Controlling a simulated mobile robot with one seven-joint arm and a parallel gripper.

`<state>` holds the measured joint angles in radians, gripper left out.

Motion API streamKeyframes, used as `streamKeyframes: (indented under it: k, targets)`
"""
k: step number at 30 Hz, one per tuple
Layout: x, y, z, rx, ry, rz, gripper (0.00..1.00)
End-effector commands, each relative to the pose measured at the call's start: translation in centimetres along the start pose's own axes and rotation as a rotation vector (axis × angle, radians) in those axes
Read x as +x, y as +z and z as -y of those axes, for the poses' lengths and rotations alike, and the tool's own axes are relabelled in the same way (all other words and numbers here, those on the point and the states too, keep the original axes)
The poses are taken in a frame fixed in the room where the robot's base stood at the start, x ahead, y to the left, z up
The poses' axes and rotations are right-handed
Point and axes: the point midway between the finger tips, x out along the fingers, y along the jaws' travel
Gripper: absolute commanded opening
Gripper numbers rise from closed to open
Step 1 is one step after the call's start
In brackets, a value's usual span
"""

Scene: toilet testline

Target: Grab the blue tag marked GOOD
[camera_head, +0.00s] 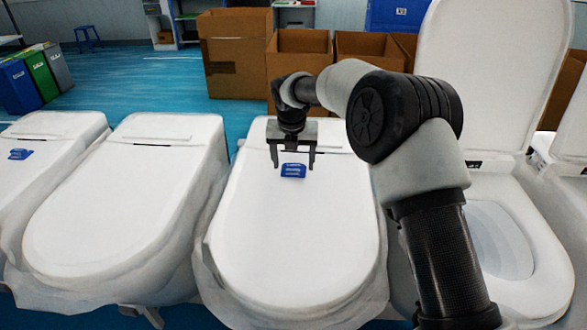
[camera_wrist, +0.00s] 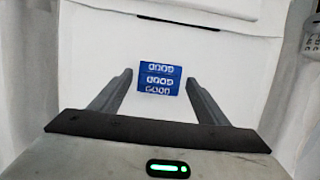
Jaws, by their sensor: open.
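A blue tag (camera_head: 293,171) with white lettering lies on the closed white lid of the middle toilet (camera_head: 295,240). I cannot tell the exact height of the fingertips above the tag.
Another blue tag (camera_head: 20,154) lies on the far left toilet. A closed toilet (camera_head: 115,205) stands between. The toilet on the right (camera_head: 510,240) has its lid raised. Cardboard boxes (camera_head: 236,55) and bins (camera_head: 37,75) stand behind on the blue floor.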

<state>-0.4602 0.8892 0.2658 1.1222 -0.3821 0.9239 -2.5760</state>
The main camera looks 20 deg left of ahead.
Motion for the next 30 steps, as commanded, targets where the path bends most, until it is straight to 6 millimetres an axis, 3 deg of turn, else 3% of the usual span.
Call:
streamKeyframes:
  k: [8, 15, 16, 24, 30]
  targets:
    - [0.3, 0.0, 0.0, 0.0, 0.001, 0.002, 0.67]
    - [0.2, 0.0, 0.0, 0.0, 0.001, 0.001, 0.27]
    - [0.2, 0.0, 0.0, 0.0, 0.001, 0.001, 0.25]
    - [-0.1, 0.2, -0.1, 0.001, 0.002, 0.003, 0.25]
    - [-3.2, 1.1, -0.1, 0.001, 0.003, 0.006, 0.25]
